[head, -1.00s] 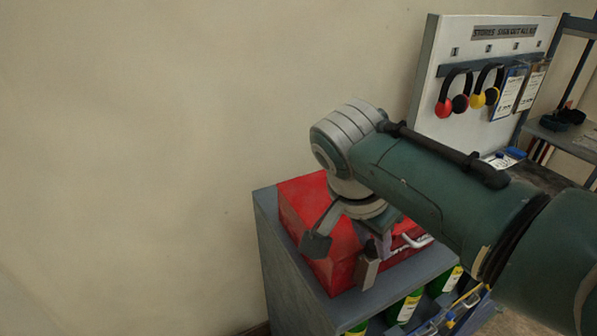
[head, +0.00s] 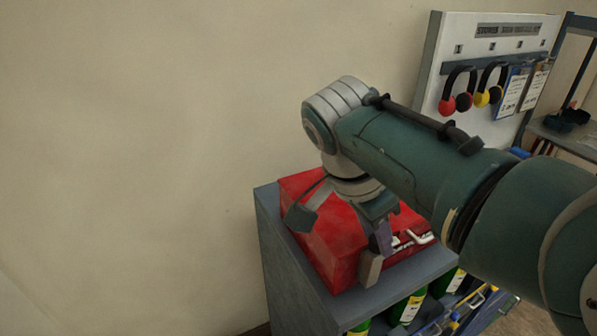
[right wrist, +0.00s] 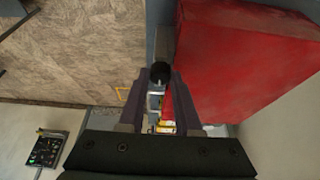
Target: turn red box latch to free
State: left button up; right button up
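The red box (head: 335,245) sits on top of a grey cabinet and also fills the upper right of the right wrist view (right wrist: 235,65). A pale handle (head: 420,238) shows at its front. My right gripper (head: 335,243) is over the box's front left part, fingers apart, one over the box top and one by its front face. In the right wrist view the fingers (right wrist: 157,90) stand beside the box, with a dark round thing (right wrist: 160,73) in line between them; I cannot tell whether it is the latch. The latch is not clearly visible. My left gripper is out of view.
The grey cabinet (head: 295,275) has green bottles (head: 408,308) on its lower shelf. A board with headsets (head: 470,95) stands behind at the right, beside a rack. A bare wall (head: 130,150) is at the left.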

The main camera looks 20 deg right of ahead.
jog(key=o, duration=0.5)
jog(key=shift+c, duration=0.2)
jog(key=b+v, duration=0.2)
jog(key=v, duration=0.8)
